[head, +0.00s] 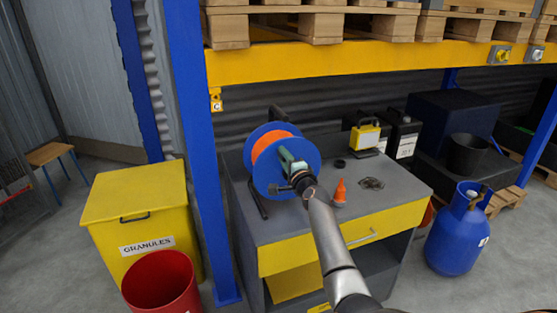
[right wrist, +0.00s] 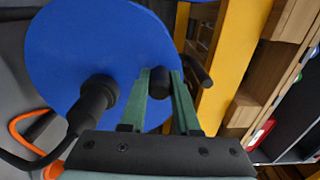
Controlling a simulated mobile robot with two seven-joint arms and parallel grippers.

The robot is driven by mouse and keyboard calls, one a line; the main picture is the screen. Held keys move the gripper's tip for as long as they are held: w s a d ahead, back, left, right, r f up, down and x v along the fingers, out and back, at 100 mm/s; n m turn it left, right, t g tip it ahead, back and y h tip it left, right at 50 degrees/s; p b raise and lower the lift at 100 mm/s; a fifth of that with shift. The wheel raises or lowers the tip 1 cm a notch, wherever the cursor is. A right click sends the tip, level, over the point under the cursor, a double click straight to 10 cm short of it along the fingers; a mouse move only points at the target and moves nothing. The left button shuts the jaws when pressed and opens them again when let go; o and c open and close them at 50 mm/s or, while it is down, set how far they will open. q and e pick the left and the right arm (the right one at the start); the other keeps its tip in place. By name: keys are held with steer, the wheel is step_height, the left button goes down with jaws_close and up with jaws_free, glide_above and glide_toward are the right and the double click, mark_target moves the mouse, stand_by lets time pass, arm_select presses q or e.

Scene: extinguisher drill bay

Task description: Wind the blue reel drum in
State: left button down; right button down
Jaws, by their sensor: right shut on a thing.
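The blue reel drum (head: 259,178), wound with orange cable (head: 268,143), stands on a black frame at the left of the grey workbench top. It also shows large in the right wrist view (right wrist: 85,45). My right gripper (head: 287,157) is in front of the drum's near face. In the right wrist view its green fingers (right wrist: 160,80) are shut on the reel's black crank knob (right wrist: 160,84). A black plug-like end (right wrist: 95,100) lies in front of the drum there, close to some loose orange cable (right wrist: 30,125). My left gripper is not in view.
On the bench (head: 395,212) are an orange cone-shaped bottle (head: 340,192), a black ring (head: 339,163) and a yellow lamp (head: 366,137). A blue rack post (head: 195,130) stands close left, by the yellow granules bin (head: 135,195). A blue gas cylinder (head: 457,235) stands right.

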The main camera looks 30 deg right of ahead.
steer(key=shift+s+d+r+m, duration=0.15)
steer(key=shift+d+r+m, duration=0.2)
steer(key=shift+d+m, duration=0.4)
steer(key=c, duration=0.6)
jaws_free()
steer(key=shift+a+f, duration=0.1)
steer(key=shift+c, duration=0.2)
steer(key=shift+s+a+p, duration=0.15)
steer(key=shift+s+p, duration=0.2)
steer(key=shift+s, duration=0.15)
steer(key=p+v, duration=0.1)
steer(key=v, duration=1)
steer(key=shift+s, duration=0.25)
